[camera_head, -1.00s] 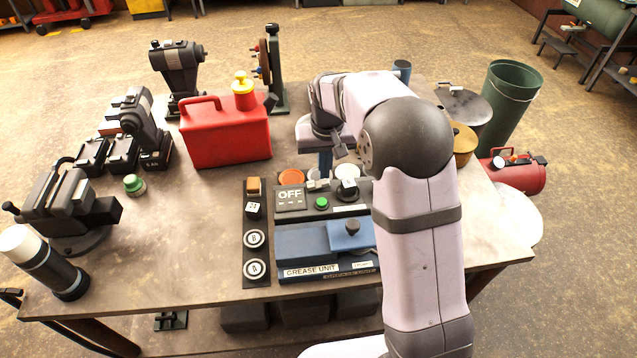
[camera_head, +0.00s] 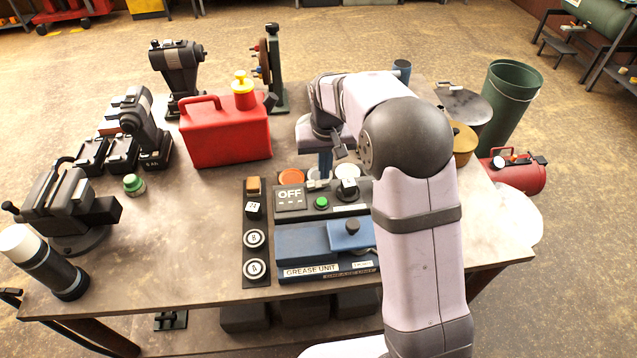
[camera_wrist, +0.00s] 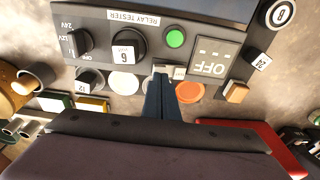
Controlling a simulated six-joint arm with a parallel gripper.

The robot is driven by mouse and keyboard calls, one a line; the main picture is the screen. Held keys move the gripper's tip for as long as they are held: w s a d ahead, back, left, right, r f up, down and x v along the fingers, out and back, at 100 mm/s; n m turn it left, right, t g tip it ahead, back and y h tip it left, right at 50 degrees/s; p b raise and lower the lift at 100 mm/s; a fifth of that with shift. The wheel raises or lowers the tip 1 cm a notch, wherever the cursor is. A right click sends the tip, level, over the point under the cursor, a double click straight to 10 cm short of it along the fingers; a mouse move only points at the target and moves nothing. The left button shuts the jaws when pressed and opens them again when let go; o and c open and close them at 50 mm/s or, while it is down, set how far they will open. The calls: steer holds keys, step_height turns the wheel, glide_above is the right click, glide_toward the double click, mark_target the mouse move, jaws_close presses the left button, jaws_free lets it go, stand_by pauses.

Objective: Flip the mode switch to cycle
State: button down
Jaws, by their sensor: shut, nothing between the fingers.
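My gripper (camera_wrist: 161,84) is shut and empty. Its blue fingers point at the back edge of the dark control panel (camera_wrist: 147,60). The fingertips are close to two small pale plates (camera_wrist: 180,73) at that edge; I cannot tell whether they touch. The panel carries an OFF display (camera_head: 290,197), a green button (camera_head: 321,203) and a white-faced dial (camera_wrist: 124,52). No part is readably marked as the mode switch or cycle; the fingers may hide it.
An orange disc (camera_wrist: 190,92) lies beside the fingers. An orange block switch (camera_head: 253,186) stands left of the panel, above round buttons (camera_head: 255,239). The blue grease unit (camera_head: 307,243) is in front. A red can (camera_head: 225,140) stands behind. Bare tabletop (camera_head: 185,230) lies left.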

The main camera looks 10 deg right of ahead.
mark_target(325, 182)
steer(key=shift+f+b, duration=0.3)
steer(key=shift+f, duration=0.3)
stand_by(0.3)
steer(key=shift+r, duration=0.15)
step_height(325, 182, up, 7)
steer(key=p, duration=0.6)
stand_by(0.5)
steer(key=s+d+g+p, duration=0.1)
steer(key=s+d+p, duration=0.1)
steer(key=s, duration=1.2)
steer(key=s+d+r+p, duration=0.1)
steer(key=s+d+p, duration=0.1)
steer(key=s, duration=1.2)
steer(key=shift+d+r+g+p, duration=0.2)
steer(key=shift+d+g+p, duration=0.1)
steer(key=shift+d+g, duration=0.15)
